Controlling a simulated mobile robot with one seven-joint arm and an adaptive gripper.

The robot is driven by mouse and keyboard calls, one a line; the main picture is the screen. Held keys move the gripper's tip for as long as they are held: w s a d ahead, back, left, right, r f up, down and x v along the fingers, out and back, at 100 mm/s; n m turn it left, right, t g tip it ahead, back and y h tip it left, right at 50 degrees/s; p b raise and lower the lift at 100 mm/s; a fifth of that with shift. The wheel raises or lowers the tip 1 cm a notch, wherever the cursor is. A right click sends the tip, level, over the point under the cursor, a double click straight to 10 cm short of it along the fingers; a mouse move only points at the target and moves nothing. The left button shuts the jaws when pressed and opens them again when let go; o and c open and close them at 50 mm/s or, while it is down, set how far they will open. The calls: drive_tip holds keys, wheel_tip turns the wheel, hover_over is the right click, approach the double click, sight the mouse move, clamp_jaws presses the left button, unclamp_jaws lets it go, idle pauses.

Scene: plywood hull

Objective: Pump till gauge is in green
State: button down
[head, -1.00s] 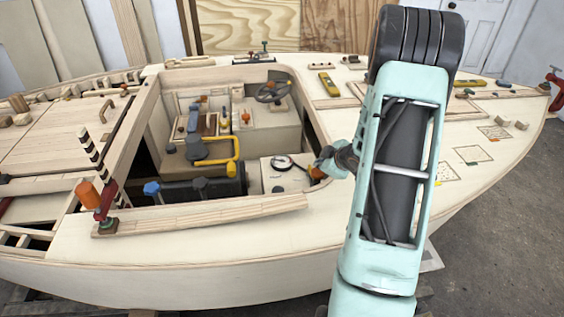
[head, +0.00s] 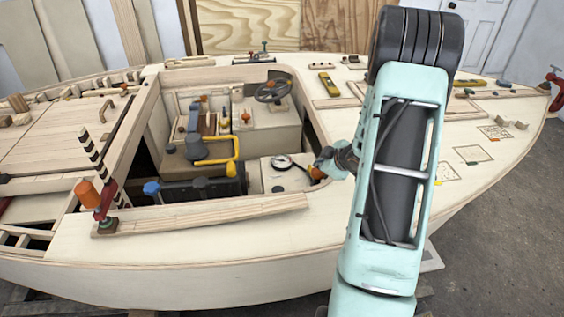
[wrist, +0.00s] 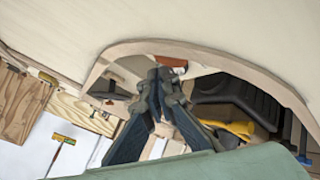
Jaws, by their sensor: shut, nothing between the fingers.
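A small round gauge (head: 282,161) with a dark rim and pale face sits on a white box in the cockpit. Its needle and any green band are too small to read. An orange part (head: 317,173), possibly the pump handle, shows beside the gauge, right at my gripper (head: 325,164). An orange-red piece also shows beyond the fingers in the wrist view (wrist: 172,63). My gripper's fingers (wrist: 163,80) come together at their tips with nothing between them. I cannot tell whether they touch the orange part. The arm hides the deck behind it.
The cockpit rim (head: 318,125) curves close around my wrist. Inside are a yellow bent handle (head: 236,150), a black cylinder (head: 200,188) and a steering wheel (head: 272,92). An orange-topped red post (head: 88,193) stands at the left. The front deck (head: 200,245) is clear.

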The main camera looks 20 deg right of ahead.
drive_tip(key=shift+f, duration=0.3)
drive_tip(key=shift+s+f+b, duration=0.25)
drive_tip(key=shift+f+b, duration=0.15)
drive_tip(key=shift+f, duration=0.1)
drive_tip(key=shift+s+f+b, duration=0.25)
drive_tip(key=shift+f+b, duration=0.15)
drive_tip(key=shift+f, duration=0.05)
idle(0.5)
drive_tip(key=shift+s+a+f+b, duration=0.1)
drive_tip(key=shift+s+f+b, duration=0.05)
drive_tip(key=shift+f+b, duration=0.5)
drive_tip(key=shift+s+a+f+b, duration=0.1)
drive_tip(key=shift+f+b, duration=0.4)
drive_tip(key=shift+b, duration=0.2)
idle(1.3)
drive_tip(key=shift+r+p, duration=0.25)
drive_tip(key=shift+p, duration=0.05)
drive_tip(key=shift+d+r+p, duration=0.15)
drive_tip(key=shift+p, duration=0.15)
drive_tip(key=shift+s, duration=0.1)
drive_tip(key=r+p, duration=0.1)
drive_tip(key=p, duration=0.1)
drive_tip(key=r+p, duration=0.2)
drive_tip(key=shift+w+d+r, duration=0.1)
drive_tip(key=shift+w+d, duration=0.1)
drive_tip(key=shift+w, duration=0.15)
drive_tip(key=r+p, duration=0.2)
drive_tip(key=r, duration=0.1)
drive_tip(key=shift+s, duration=0.2)
drive_tip(key=shift+w, duration=0.2)
